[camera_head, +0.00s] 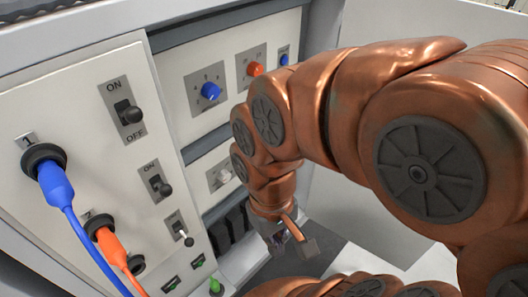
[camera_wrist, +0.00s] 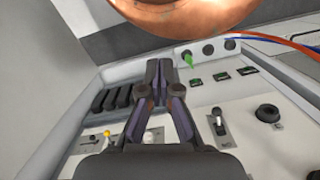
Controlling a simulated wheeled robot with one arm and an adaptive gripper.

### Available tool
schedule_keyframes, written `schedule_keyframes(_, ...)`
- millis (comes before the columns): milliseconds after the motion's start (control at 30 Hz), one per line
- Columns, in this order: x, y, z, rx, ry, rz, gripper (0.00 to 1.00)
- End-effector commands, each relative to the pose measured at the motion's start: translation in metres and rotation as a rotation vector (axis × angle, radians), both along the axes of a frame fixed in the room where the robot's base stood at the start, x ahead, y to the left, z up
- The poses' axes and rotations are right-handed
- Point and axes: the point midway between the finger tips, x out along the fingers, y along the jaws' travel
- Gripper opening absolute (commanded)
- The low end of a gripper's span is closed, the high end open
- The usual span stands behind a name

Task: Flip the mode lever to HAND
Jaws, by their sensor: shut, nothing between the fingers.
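The mode lever's HAND label is not readable in either view, so I cannot tell for sure which lever it is. A small lever with a pale tip (camera_head: 187,240) sits on a grey plate low on the left panel in the head view. A small lever on a plate (camera_wrist: 219,121) shows right of my gripper in the wrist view. My gripper (camera_wrist: 159,64) is shut and empty, its fingertips together above the panel. In the head view my gripper (camera_head: 279,238) is low in front of the panel, partly hidden by my arm, apart from the levers.
An ON/OFF switch (camera_head: 129,112) and another ON switch (camera_head: 162,186) sit on the left panel. A blue plug (camera_head: 55,186) and an orange plug (camera_head: 109,243) trail cables. A blue knob (camera_head: 210,91) and an orange knob (camera_head: 255,69) are farther right. A green plug (camera_wrist: 187,60) stands near the fingers.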

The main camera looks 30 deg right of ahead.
Motion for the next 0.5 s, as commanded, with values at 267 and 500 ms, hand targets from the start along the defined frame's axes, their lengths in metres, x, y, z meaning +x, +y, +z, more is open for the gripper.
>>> schedule_keyframes(267,0.023,0.008,-0.008,0.049,-0.009,-0.029,0.0)
schedule_keyframes(500,0.099,0.021,-0.023,0.206,-0.055,-0.146,0.0)
